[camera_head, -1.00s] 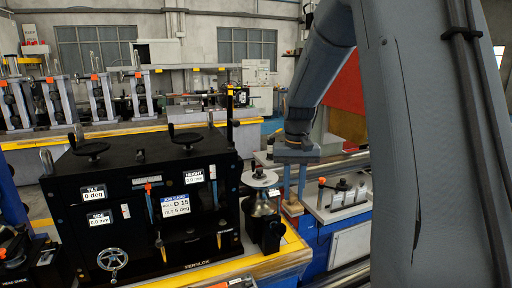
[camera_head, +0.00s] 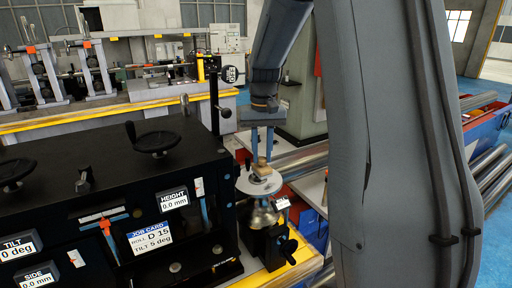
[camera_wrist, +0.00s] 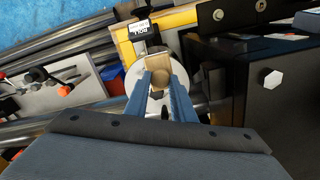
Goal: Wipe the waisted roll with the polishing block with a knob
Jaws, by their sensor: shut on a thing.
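The polishing block with a knob (camera_head: 262,169) is a small tan block between the two blue fingers of my gripper (camera_head: 262,159). In the wrist view, my gripper (camera_wrist: 160,80) is shut on its round knob, with the block (camera_wrist: 157,60) showing beyond. The block is over the pale round disc (camera_head: 250,187) at the top of the waisted roll. Whether it touches the disc cannot be told. The waisted roll (camera_head: 260,214) is shiny metal, narrow below the disc, and stands upright in a dark holder. The disc also shows behind the block in the wrist view (camera_wrist: 192,78).
The black machine (camera_head: 150,210) with handwheels and a job card stands close left of the roll. A small black-handled clamp (camera_head: 286,245) is at the roll's front right. Long metal bars (camera_head: 302,158) run behind on the right. A yellow edge (camera_head: 275,276) lies in front.

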